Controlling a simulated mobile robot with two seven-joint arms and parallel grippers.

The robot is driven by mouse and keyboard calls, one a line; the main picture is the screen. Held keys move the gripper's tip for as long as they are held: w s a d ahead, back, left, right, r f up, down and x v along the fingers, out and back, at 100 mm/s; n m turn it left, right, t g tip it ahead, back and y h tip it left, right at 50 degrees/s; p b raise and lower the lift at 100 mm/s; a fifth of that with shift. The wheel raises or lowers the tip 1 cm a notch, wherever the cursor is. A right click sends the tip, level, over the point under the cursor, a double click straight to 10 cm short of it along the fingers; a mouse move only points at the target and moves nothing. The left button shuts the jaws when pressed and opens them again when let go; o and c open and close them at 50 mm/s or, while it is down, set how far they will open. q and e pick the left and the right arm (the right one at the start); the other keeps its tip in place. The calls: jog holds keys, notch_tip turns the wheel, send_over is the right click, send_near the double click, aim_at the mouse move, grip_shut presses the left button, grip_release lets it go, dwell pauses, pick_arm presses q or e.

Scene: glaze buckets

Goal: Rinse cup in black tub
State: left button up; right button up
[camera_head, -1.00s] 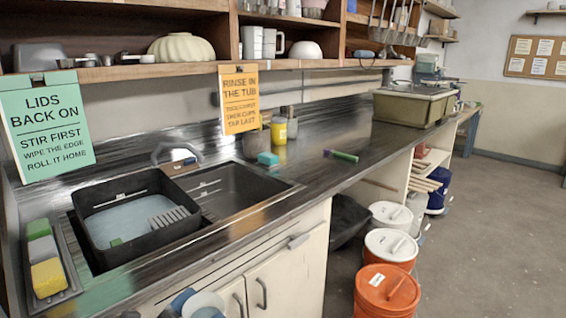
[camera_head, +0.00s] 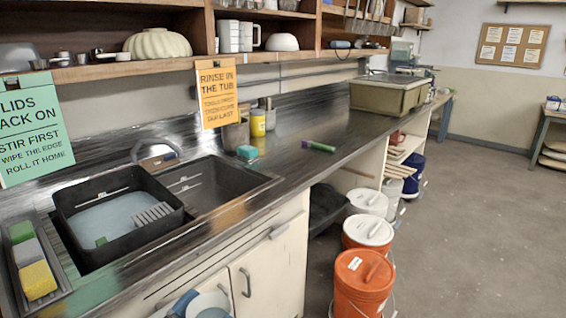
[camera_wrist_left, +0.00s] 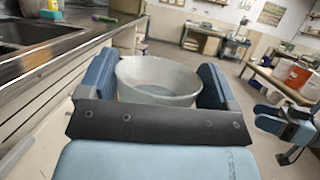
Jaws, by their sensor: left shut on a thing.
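The black tub (camera_head: 150,233) sits in the left part of the sink, with pale water, a grey ribbed piece and a small green piece inside. My left gripper (camera_wrist_left: 158,88) is shut on a pale grey cup (camera_wrist_left: 160,95), its blue fingers on either side. The cup looks upright, with some bluish-grey content inside. In the head view, the cup (camera_head: 210,304) shows at the bottom edge, in front of the cabinet, below the counter and apart from the tub. A blue and dark gripper, apparently my right (camera_wrist_left: 290,155), is at the right of the wrist view; its jaws are unclear.
A sponge tray (camera_head: 62,285) lies left of the tub. The empty right basin (camera_head: 215,185) is beside it. A teal sponge (camera_head: 246,152) and a green-purple brush (camera_head: 318,146) lie on the counter. Lidded buckets (camera_head: 362,280) stand on the floor at right.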

pick_arm(q)
jog(key=w+a+r+n+t+y, duration=0.2)
jog(key=a+n+y, duration=0.2)
jog(key=a+y, duration=0.25)
jog(key=w+a+r+n+t+y, duration=0.2)
jog(key=a+n+y, duration=0.1)
jog(key=a+y, duration=0.3)
pick_arm(e)
jog(key=s+f+g+h, duration=0.1)
jog(key=s+f+g, duration=0.15)
jog(key=f, duration=0.55)
jog(key=s+f+g+h, duration=0.1)
jog(key=s+f+g, duration=0.15)
jog(key=f, duration=0.45)
pick_arm(q)
notch_tip(320, 180, up, 12)
jog(key=w+d+p, duration=0.1)
jog(key=w+p, duration=0.1)
jog(key=p, duration=1.5)
jog(key=shift+w+d+p, duration=0.2)
jog(key=shift+d+p, duration=0.1)
pick_arm(e)
notch_tip(320, 180, up, 14)
jog(key=shift+s+d+r+t, duration=0.25)
jog(key=shift+s+d+t, duration=0.05)
jog(key=shift+s+t, duration=0.1)
pick_arm(q)
jog(key=shift+f, duration=0.15)
